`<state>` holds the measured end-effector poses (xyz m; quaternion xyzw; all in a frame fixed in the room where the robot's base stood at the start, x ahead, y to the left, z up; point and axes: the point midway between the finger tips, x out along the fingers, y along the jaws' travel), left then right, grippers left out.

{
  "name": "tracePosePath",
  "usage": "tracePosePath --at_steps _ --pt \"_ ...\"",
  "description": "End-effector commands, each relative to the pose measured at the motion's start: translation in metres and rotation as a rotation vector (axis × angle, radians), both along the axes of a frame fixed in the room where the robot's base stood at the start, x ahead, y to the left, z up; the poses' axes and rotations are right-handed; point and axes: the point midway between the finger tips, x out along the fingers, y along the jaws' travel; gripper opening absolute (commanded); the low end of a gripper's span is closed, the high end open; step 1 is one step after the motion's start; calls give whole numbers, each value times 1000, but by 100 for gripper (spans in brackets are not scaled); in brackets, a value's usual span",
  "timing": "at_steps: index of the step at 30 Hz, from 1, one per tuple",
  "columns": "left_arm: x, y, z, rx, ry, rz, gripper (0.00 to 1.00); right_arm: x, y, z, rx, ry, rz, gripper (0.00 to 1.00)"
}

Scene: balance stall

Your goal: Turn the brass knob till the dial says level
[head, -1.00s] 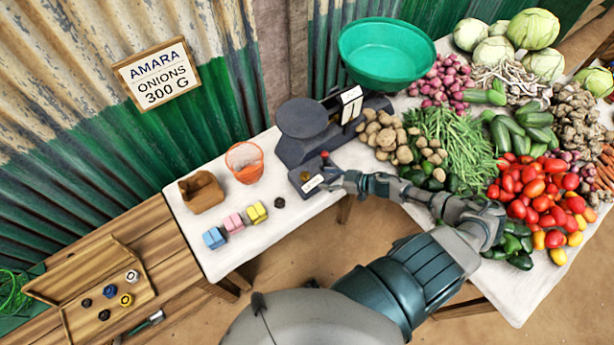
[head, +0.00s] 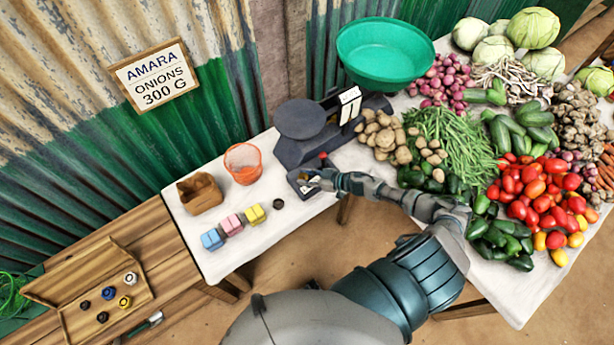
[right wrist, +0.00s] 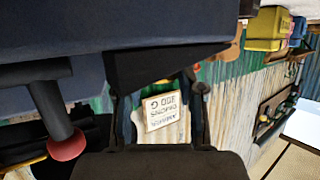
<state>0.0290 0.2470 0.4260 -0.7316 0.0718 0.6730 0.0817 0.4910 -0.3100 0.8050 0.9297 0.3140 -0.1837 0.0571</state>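The dark balance scale (head: 300,150) stands at the back of the white-covered table, with a flat round pan on its left. A small base block at its front holds the brass knob (head: 304,177), mostly covered by my right gripper. A red-tipped post (head: 323,156) stands beside it; its red tip also shows in the right wrist view (right wrist: 67,147). My right gripper (head: 309,181) is at the knob, its fingers apart in the right wrist view (right wrist: 162,95). I cannot tell whether they touch the knob. The dial reading is not legible. My left gripper is not in view.
A green basin (head: 386,52) sits above the scale's right side. Potatoes (head: 385,135) and other vegetables crowd the right. An orange cup (head: 243,163), a brown container (head: 200,194), coloured blocks (head: 231,224) and a dark round piece (head: 278,203) stand left.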

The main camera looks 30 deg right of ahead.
Motion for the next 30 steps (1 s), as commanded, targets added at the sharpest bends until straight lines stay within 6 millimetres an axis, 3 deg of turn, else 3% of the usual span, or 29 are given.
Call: tracePosePath --at_steps 6,20,21,23,30 --pt "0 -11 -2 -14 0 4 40 3 -5 -1 -15 0 11 4" --pt "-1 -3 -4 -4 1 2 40 4 -5 1 -7 -4 107 4" --pt "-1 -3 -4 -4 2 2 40 4 -5 1 -7 -4 107 48" --pt "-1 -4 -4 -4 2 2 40 3 -5 1 -8 -3 107 62" --pt "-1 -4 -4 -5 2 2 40 3 -4 1 -9 -3 108 62"
